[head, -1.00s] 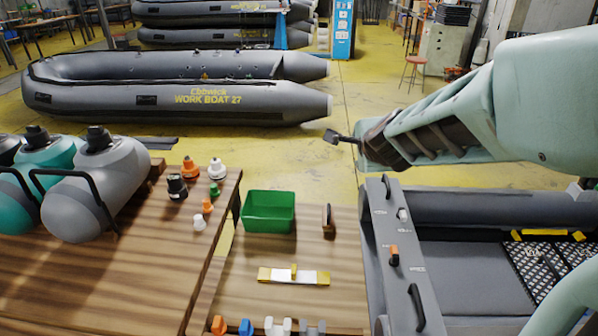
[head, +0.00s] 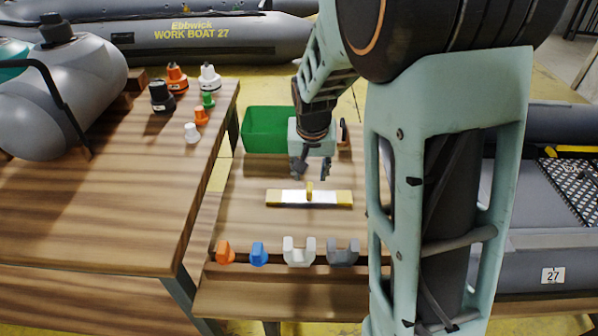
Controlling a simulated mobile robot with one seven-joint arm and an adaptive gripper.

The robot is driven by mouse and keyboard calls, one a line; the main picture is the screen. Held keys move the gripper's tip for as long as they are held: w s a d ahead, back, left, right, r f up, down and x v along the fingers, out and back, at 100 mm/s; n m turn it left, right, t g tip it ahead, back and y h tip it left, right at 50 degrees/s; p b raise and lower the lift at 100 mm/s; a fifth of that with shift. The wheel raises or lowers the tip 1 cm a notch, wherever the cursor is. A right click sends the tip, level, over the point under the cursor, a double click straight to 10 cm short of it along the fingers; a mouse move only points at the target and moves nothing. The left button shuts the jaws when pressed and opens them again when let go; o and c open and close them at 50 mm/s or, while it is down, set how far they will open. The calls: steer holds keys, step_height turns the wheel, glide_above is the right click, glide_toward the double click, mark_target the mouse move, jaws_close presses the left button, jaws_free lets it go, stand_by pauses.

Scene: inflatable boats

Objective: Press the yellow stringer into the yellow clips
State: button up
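The stringer (head: 290,197) lies flat on the low wooden bench in the head view. It is a white bar with yellow ends and a small yellow upright handle at its middle. My gripper (head: 311,172) hangs above and just behind the stringer, fingers pointing down and spread apart. It looks empty and does not touch the handle. Yellow pieces (head: 575,151), perhaps the clips, show at the right on the boat beside a black grating. My arm hides much of the boat and part of the bench.
A green bin (head: 262,130) stands behind my gripper. Orange, blue, white and grey holders (head: 299,252) line the bench's front edge. A higher table (head: 100,200) at left carries grey and teal tanks and several caps. The bench around the stringer is mostly clear.

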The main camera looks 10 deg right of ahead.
mark_target(309, 188)
steer(key=b+x, duration=0.6)
steer(key=x, duration=0.3)
steer(key=shift+f, duration=0.35)
jaws_close()
steer(key=shift+r, duration=0.1)
steer(key=shift+w+r+p, duration=0.1)
steer(key=shift+r+p, duration=2.45)
steer(key=shift+r, duration=0.85)
steer(key=shift+r, duration=0.1)
